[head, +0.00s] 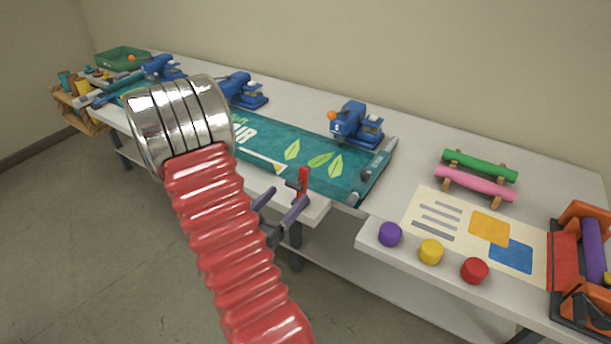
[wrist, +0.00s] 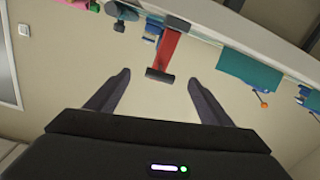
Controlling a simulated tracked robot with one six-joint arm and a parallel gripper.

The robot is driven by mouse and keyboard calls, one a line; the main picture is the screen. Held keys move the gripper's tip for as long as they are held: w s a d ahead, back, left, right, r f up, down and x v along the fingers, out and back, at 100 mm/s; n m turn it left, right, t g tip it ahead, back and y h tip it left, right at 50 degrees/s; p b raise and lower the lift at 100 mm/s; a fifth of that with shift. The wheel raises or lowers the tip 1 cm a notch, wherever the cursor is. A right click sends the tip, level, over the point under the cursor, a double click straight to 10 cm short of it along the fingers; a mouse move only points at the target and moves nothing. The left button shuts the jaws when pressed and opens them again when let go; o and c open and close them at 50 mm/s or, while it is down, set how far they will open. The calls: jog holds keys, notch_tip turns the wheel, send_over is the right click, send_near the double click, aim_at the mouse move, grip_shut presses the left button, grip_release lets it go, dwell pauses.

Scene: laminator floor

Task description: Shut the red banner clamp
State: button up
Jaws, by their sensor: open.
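The red banner clamp (head: 304,182) stands at the front edge of the table, beside the teal banner (head: 268,150). Its red part sticks up above the table top. In the wrist view the red clamp (wrist: 171,47) hangs into the picture from the top and ends in a dark crossbar. My gripper (head: 286,198) is open and empty, just in front of the clamp. In the wrist view the crossbar lies between the tips of my gripper (wrist: 159,78), with a gap on each side. My red ribbed arm hides part of the banner and table edge in the head view.
Blue clamping devices (head: 357,124) stand along the banner's back edge. A purple knob (head: 390,234), a yellow knob (head: 431,251) and a red knob (head: 474,270) sit on the right table. Green and pink rolls (head: 480,165) lie behind. Open floor (head: 60,230) is at the left.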

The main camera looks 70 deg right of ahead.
aim_at(302, 179)
jog(key=d, duration=0.3)
jog(key=s+d, duration=0.1)
jog(key=d, duration=0.7)
jog(key=shift+s+d, duration=0.2)
